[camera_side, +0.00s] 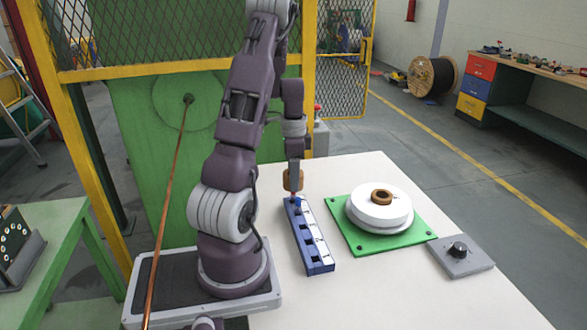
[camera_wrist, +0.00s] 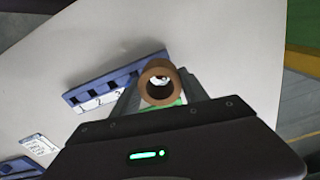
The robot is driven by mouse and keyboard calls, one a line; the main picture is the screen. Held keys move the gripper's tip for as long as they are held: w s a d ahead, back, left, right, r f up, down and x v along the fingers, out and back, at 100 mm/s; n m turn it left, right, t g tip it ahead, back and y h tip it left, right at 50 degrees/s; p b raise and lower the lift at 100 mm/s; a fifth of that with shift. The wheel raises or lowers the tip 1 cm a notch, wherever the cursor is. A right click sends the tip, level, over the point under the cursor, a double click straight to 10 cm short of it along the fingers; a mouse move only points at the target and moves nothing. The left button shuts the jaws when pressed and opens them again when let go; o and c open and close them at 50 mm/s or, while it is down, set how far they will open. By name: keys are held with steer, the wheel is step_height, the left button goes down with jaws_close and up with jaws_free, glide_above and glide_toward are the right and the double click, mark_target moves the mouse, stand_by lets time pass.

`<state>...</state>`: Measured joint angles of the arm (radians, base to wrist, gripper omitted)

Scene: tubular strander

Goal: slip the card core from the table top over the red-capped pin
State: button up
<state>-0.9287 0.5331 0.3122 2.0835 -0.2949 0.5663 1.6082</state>
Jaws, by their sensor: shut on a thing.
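The brown card core (camera_side: 293,182) is held in my gripper (camera_side: 294,172), above the far end of a blue-and-white numbered rack (camera_side: 310,240). In the wrist view the core (camera_wrist: 147,76) sits between the two fingers of my gripper (camera_wrist: 160,88), its open end facing the camera. A small reddish spot (camera_side: 294,196) shows just below the core, by a blue piece on the rack. It may be the pin's red cap, but it is too small to tell. I cannot tell whether the core is around it or above it.
A white round stack (camera_side: 380,209) with a brown ring (camera_side: 381,196) on top stands on a green plate (camera_side: 357,241) right of the rack. A grey plate with a black knob (camera_side: 458,249) lies at the table's right edge. The table's far part is clear.

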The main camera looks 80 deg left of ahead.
steer(key=shift+f, duration=2.1)
steer(key=o, duration=1.4)
steer(key=shift+o, duration=0.2)
step_height(320, 180, up, 7)
steer(key=shift+r, duration=0.1)
